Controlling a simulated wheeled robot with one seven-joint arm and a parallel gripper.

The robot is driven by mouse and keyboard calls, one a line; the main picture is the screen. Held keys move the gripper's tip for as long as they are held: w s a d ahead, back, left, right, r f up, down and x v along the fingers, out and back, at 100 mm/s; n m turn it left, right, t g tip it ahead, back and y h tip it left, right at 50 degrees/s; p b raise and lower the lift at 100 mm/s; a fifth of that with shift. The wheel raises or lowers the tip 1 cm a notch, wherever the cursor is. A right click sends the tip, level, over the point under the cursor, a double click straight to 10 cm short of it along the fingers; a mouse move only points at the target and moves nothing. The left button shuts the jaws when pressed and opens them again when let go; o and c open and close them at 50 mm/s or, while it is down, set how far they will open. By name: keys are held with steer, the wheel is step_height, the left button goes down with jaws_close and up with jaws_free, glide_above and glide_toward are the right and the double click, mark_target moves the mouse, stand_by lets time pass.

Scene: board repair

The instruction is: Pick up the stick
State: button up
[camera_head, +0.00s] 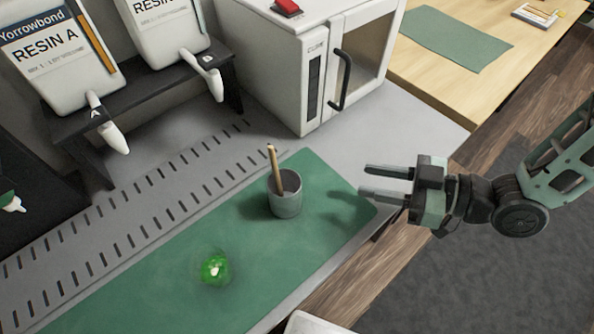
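The wooden stick (273,160) stands leaning slightly in a grey cup (286,203). Its upper part shows above the rim, and its lower end is hidden inside the cup. The cup stands upright on a green mat (150,285). My gripper (364,181) is to the right of the cup, with its two fingers pointing left toward it. The fingers are apart with nothing between them, and they do not appear to touch the cup or the stick.
Resin bottles with nozzles (60,55) (165,25) stand on a dark rack (150,88) at upper left. A white curing box (290,75) with a black handle stands behind the cup. A glowing green spot (214,269) is on the mat. A wooden table (440,85) is at upper right.

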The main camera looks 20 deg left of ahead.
mark_target(299, 180)
steer(key=s+a+y, duration=0.1)
steer(key=a, duration=0.3)
steer(key=s+a+r+g+p, duration=0.1)
steer(key=s+a, duration=0.1)
steer(key=a, duration=0.2)
steer(key=s+a+r+y+p, duration=0.1)
steer(key=a, duration=0.3)
steer(key=shift+s+a+r+n+g+y, duration=0.15)
steer(key=shift+a+n+g+y, duration=0.15)
steer(key=shift+a, duration=0.1)
steer(key=a+p, duration=0.1)
steer(key=a, duration=0.5)
steer(key=shift+s, duration=0.25)
jaws_close()
